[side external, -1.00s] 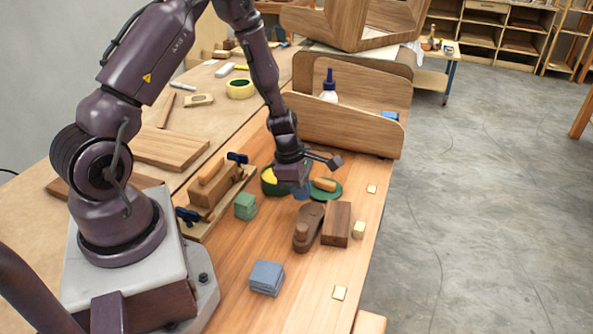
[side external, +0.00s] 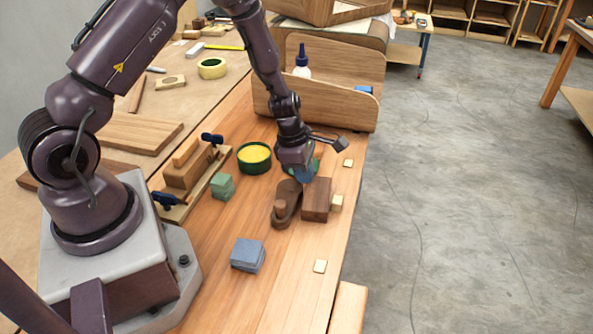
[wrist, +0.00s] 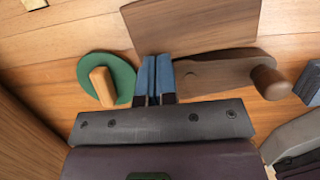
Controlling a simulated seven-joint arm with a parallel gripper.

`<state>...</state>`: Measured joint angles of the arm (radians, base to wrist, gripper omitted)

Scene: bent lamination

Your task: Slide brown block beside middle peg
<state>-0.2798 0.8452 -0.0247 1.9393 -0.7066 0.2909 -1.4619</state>
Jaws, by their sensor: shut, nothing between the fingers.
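The brown block (side external: 315,204) lies flat near the bench's right edge, just right of a dark brown rounded piece with a knob (side external: 285,212). A small pale wooden peg (side external: 337,202), the middle of three pale pieces along that edge, stands close by the block's right side. My gripper (side external: 304,177) is shut and empty, low at the block's far end. In the wrist view its blue fingertips (wrist: 158,72) are together at the edge of the brown block (wrist: 190,25), beside the rounded piece (wrist: 225,74). I cannot tell whether they touch the block.
A green disc with a wooden handle (wrist: 107,84) lies close beside my fingers. Other pale pieces (side external: 348,162) (side external: 320,266) lie along the edge. A wooden holder (side external: 315,105) stands behind.

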